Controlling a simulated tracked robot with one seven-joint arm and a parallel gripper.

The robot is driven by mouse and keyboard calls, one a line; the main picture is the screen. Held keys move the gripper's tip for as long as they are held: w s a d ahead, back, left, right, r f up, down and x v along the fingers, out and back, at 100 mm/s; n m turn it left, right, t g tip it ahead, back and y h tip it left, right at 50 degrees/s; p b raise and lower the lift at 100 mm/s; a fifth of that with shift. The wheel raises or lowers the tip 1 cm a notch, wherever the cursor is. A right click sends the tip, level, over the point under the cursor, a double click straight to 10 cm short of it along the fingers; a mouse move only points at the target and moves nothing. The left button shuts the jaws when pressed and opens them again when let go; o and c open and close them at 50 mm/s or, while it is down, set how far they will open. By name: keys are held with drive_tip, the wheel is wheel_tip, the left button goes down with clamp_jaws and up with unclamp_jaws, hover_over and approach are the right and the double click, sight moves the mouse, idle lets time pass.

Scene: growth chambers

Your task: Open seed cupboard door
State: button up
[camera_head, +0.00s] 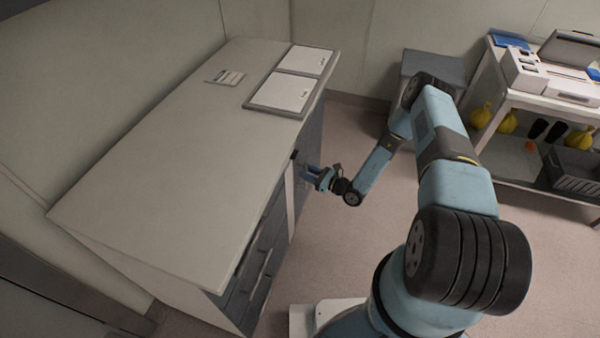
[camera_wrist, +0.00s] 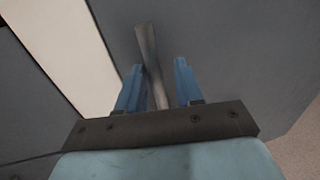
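The seed cupboard door is a dark grey panel (camera_wrist: 235,50) that fills much of the wrist view; in the head view (camera_head: 313,132) it shows as a narrow strip under the far end of the counter. It looks closed. A pale metal bar handle (camera_wrist: 148,45) stands out from it. My gripper (camera_wrist: 159,75) has its two blue fingers apart, with the handle between them and nearer the left finger. A gap shows on the right side, and contact on the left is unclear. In the head view my gripper (camera_head: 307,172) is at the cupboard front.
The white counter top (camera_head: 170,150) carries two framed white panels (camera_head: 282,93) and a small card (camera_head: 226,77). Dark drawers (camera_head: 262,262) are at the near end. A grey box (camera_head: 435,66) and a shelf bench (camera_head: 545,95) stand right. Open floor (camera_head: 345,240) lies before the cupboard.

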drive_tip(key=shift+w+a, duration=0.2)
drive_tip(key=shift+a, duration=0.2)
drive_tip(key=c, duration=0.6)
drive_tip(key=shift+w+d+r, duration=0.1)
clamp_jaws()
